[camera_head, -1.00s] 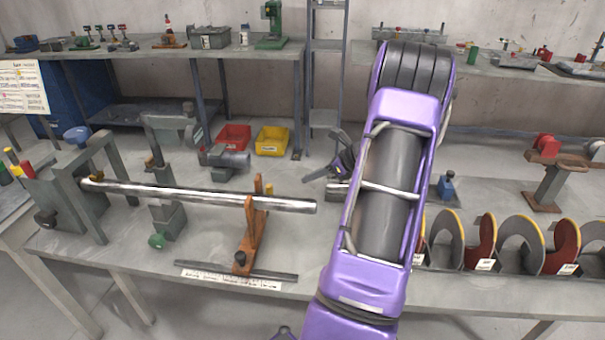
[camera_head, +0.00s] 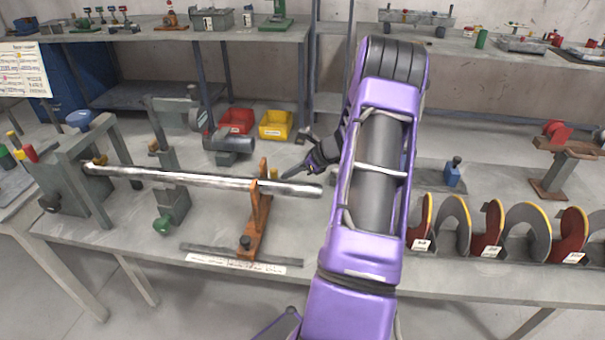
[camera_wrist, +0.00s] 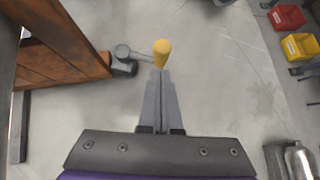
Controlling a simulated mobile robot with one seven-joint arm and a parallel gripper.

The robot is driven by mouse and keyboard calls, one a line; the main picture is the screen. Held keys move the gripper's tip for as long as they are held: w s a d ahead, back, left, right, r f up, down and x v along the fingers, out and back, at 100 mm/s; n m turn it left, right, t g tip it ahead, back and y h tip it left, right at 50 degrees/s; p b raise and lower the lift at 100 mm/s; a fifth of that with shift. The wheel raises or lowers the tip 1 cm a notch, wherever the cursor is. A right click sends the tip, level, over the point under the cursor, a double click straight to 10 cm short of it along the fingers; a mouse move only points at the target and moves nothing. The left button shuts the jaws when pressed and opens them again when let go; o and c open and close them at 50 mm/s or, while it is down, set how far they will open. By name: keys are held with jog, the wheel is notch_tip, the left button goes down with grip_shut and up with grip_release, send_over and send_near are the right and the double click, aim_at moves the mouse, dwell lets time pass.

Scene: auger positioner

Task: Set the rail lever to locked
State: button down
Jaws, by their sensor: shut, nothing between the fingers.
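The rail lever is a short grey arm with a yellow knob (camera_wrist: 162,48), off a grey pivot on the orange-brown rail support (camera_wrist: 60,45). In the head view the knob (camera_head: 274,174) is small beside the upright of the support (camera_head: 257,220), behind the steel bar. My gripper (camera_wrist: 160,76) is shut and empty. Its fingertips lie right at the knob's lower end in the wrist view; I cannot tell whether they touch it. In the head view my gripper (camera_head: 286,177) points left toward the support, just right of the knob. The lever's lock marking is not readable.
A long steel bar (camera_head: 200,180) lies across the support and the grey stands at left. A grey motor (camera_head: 232,143), red bin (camera_head: 236,120) and yellow bin (camera_head: 277,124) stand behind. Auger flights (camera_head: 487,228) line the front right. The tabletop around the lever is fairly clear.

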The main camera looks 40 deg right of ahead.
jog(key=shift+w+a, duration=0.2)
jog(key=shift+w, duration=0.25)
jog(key=shift+w+r, duration=0.1)
jog(key=shift+w+n+y+p, duration=0.2)
jog(key=shift+n+y+p, duration=0.1)
jog(key=shift+n+p, duration=0.1)
jog(key=shift+w+d+n+g+y, duration=0.1)
jog(key=shift+w+n+g+y, duration=0.55)
jog(key=shift+n, duration=0.35)
jog(key=shift+w, duration=0.65)
jog(key=shift+s, duration=0.15)
